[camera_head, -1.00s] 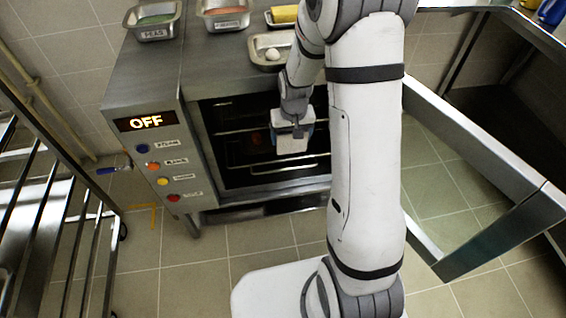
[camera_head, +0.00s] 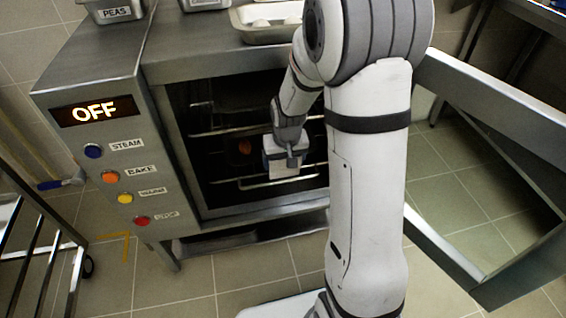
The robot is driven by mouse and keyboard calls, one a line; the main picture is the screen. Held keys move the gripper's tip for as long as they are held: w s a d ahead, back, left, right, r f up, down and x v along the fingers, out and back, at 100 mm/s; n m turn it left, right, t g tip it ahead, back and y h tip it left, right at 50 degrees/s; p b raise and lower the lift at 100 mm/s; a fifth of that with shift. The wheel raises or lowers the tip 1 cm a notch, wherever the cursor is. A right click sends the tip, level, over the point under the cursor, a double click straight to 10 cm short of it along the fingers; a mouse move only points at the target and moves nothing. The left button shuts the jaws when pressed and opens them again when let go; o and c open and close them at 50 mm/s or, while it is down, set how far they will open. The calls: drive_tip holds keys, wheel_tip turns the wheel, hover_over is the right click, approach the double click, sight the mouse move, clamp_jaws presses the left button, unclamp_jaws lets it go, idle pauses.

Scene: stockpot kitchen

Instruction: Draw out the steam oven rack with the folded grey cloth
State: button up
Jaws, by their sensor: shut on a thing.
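The steam oven (camera_head: 108,72) stands with its door (camera_head: 485,85) swung open to the right. Wire racks show in its dark cavity, one higher (camera_head: 215,132) and one lower (camera_head: 255,183). My gripper (camera_head: 285,160) is at the cavity opening, shut on the folded grey cloth (camera_head: 284,171), which looks pale. The cloth is at the lower rack's front bar, and the bar shows on both sides of it. I cannot tell whether the cloth wraps the bar or only lies against it. My arm hides the cavity's right side.
The oven panel display (camera_head: 95,111) reads OFF, above several coloured buttons. A metal rack trolley (camera_head: 30,255) is at left. An orange-brown thing (camera_head: 244,147) is inside the oven.

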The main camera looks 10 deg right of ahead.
drive_tip(key=shift+w+a+f+b, duration=0.1)
drive_tip(key=shift+w+f+b, duration=0.05)
drive_tip(key=shift+f+b, duration=0.65)
drive_tip(key=shift+w+f+b, duration=0.2)
drive_tip(key=shift+f+b, duration=0.3)
drive_tip(key=shift+f, duration=0.45)
drive_tip(key=shift+w+a+f+b, duration=0.1)
drive_tip(key=shift+w+f+b, duration=0.05)
drive_tip(key=shift+f+b, duration=0.65)
drive_tip(key=shift+s+f, duration=0.1)
drive_tip(key=shift+f, duration=0.1)
drive_tip(key=shift+f, duration=0.15)
drive_tip(key=shift+w+f+b, duration=0.25)
drive_tip(key=shift+f+b, duration=0.35)
drive_tip(key=shift+f, duration=0.45)
drive_tip(key=shift+f, duration=0.1)
drive_tip(key=shift+w+f+b, duration=0.15)
drive_tip(key=shift+f+b, duration=0.55)
drive_tip(key=shift+f, duration=0.25)
